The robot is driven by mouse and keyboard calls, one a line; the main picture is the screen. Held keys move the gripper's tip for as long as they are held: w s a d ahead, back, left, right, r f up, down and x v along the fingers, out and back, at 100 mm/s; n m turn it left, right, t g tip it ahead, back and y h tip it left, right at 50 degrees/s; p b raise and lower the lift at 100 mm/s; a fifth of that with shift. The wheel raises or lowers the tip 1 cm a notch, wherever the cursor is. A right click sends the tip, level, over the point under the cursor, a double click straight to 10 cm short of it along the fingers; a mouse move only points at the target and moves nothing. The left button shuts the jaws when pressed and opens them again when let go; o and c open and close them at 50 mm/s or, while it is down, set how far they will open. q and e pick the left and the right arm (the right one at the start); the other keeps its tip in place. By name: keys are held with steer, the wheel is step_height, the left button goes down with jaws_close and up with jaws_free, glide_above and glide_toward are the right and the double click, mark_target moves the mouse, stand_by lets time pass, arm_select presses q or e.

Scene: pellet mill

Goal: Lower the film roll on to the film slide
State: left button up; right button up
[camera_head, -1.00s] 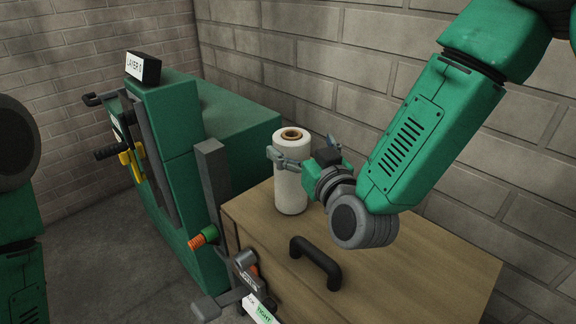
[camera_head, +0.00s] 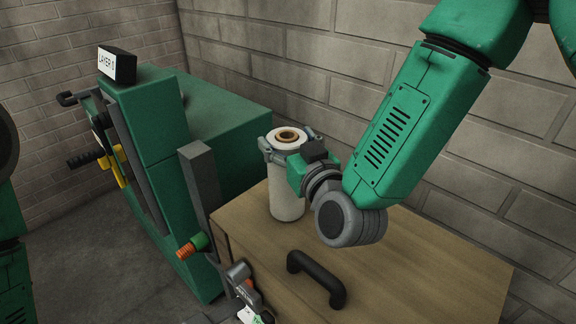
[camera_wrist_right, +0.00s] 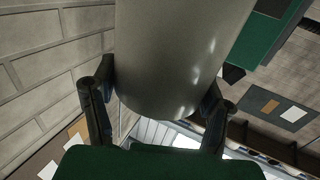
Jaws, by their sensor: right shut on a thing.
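The film roll (camera_head: 287,196) is a white cylinder with a brown core, upright at the back left of the wooden cabinet top. I cannot tell whether its base touches the wood. My right gripper (camera_head: 286,148) is shut around the roll near its upper end, one finger on each side. In the right wrist view, the roll (camera_wrist_right: 175,60) fills the middle between the fingers of the gripper (camera_wrist_right: 155,108). I cannot clearly make out the film slide.
The wooden cabinet (camera_head: 400,255) has a black handle (camera_head: 317,278) on top. A green machine (camera_head: 165,130) stands to the left, with a grey upright bar (camera_head: 200,180) and an orange-green knob (camera_head: 193,246) near the cabinet. A brick wall (camera_head: 330,70) is behind.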

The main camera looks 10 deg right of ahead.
step_height(320, 180, up, 10)
steer(key=p, duration=0.2)
steer(key=shift+a+p, duration=0.15)
steer(key=shift+p, duration=0.15)
steer(key=o, duration=0.9)
steer(key=c, duration=0.9)
